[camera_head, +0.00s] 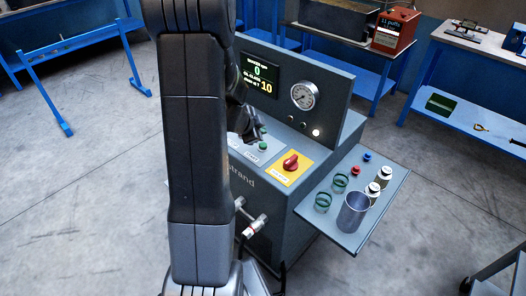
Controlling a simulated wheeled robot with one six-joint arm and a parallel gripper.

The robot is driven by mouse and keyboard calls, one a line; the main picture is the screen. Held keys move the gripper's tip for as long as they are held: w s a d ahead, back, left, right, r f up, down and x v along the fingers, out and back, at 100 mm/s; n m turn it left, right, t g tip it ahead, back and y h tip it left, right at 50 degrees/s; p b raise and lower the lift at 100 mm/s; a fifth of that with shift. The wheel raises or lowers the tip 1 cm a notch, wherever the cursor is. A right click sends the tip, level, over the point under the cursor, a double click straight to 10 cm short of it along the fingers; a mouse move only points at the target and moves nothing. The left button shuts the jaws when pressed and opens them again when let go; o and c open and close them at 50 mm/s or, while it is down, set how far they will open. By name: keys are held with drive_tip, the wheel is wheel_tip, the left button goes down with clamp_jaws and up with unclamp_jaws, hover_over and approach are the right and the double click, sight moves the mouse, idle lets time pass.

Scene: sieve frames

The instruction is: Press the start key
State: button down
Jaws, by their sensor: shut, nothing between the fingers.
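A green button (263,146) sits on the sloped panel of a grey machine (262,200). A white label (252,157), which seems to read START, lies just below it. My gripper (257,132) is dark and shut, with nothing held. It hangs over the panel just above and left of the green button in the picture. I cannot tell whether it touches the button. My arm hides the left part of the panel and of the machine.
A red rotary knob (290,163) on a yellow plate is right of the button. A display (260,75) and a gauge (303,96) stand behind. Blue benches stand behind; grey floor is open at left.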

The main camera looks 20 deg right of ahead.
sight(261, 146)
drive_tip(key=shift+f+b, duration=0.8)
drive_tip(key=shift+f, duration=0.9)
drive_tip(key=shift+f, duration=0.15)
idle(0.6)
drive_tip(key=shift+f, duration=0.25)
drive_tip(key=shift+f, duration=0.5)
idle(0.5)
drive_tip(key=shift+r, duration=0.1)
drive_tip(key=shift+r+p, duration=0.85)
drive_tip(key=shift+p, duration=0.2)
drive_tip(key=shift+r, duration=0.1)
wheel_tip(261, 146, up, 5)
drive_tip(key=p, duration=0.6)
